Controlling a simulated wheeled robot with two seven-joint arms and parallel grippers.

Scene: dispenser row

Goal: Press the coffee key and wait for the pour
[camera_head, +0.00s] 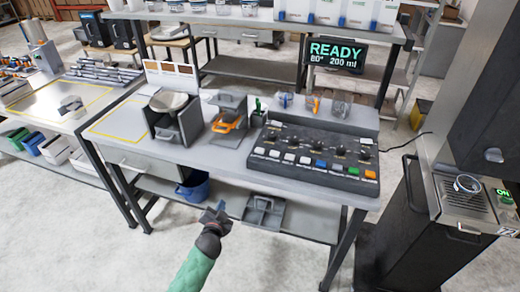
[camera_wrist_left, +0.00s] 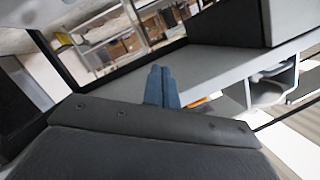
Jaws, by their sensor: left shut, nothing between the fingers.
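My left gripper (camera_head: 214,212) is in front of the bench, low, below the bench top and apart from everything. Its two blue fingers (camera_wrist_left: 160,86) are together and empty in the left wrist view. A dark machine (camera_head: 447,190) stands at the right edge, with a metal drip grate and a round cup-like thing (camera_head: 467,184) on it. A small green ON sign (camera_head: 504,195) is at its right side. No lettering marks a coffee key that I can read. A display (camera_head: 336,54) at the back reads READY, 80°, 200 ml. My right gripper is not in view.
A sloped black panel (camera_head: 317,151) with knobs and several coloured keys sits on the bench (camera_head: 232,152). A grey box with a round lid (camera_head: 172,110) and an orange-handled clamp stand left of it. A blue bin (camera_head: 194,187) is on the lower shelf. The floor ahead is clear.

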